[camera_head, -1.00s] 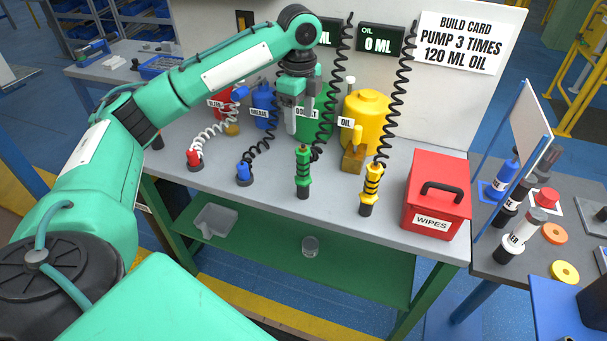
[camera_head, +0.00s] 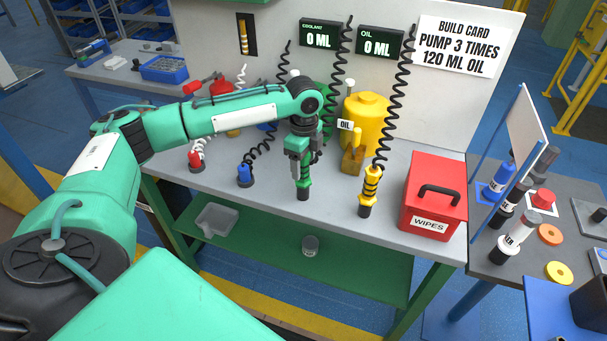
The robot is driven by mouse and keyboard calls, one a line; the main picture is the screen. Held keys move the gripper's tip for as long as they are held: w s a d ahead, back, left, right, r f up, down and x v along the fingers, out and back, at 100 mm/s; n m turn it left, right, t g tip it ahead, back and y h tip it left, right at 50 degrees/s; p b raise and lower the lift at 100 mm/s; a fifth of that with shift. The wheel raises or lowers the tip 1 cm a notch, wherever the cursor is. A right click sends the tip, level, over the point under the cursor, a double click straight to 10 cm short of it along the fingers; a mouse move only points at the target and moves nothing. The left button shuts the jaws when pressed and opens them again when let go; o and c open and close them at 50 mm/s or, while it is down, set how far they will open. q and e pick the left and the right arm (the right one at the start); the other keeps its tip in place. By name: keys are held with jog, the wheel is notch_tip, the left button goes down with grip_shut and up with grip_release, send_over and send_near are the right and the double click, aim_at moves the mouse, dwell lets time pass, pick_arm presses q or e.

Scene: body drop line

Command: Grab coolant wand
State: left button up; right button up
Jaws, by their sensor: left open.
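The coolant wand (camera_head: 303,188) is green and black and stands upright in its holder at the bench front. Its black coiled hose is partly hidden by my left arm. My left gripper (camera_head: 300,170) is open and points down at the wand's upper part, with its fingers at the wand top. Whether they touch it I cannot tell. The green coolant container (camera_head: 328,122) behind is mostly hidden by my arm. My right gripper is not in view.
The yellow oil wand (camera_head: 370,190) stands to the right, before the yellow oil container (camera_head: 366,122). A red wipes box (camera_head: 436,195) sits further right. Blue (camera_head: 244,174) and red (camera_head: 195,160) wands stand left. The coolant display (camera_head: 318,37) reads 0 ML.

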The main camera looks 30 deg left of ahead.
pick_arm(q)
jog(key=c, duration=1.3)
grip_shut()
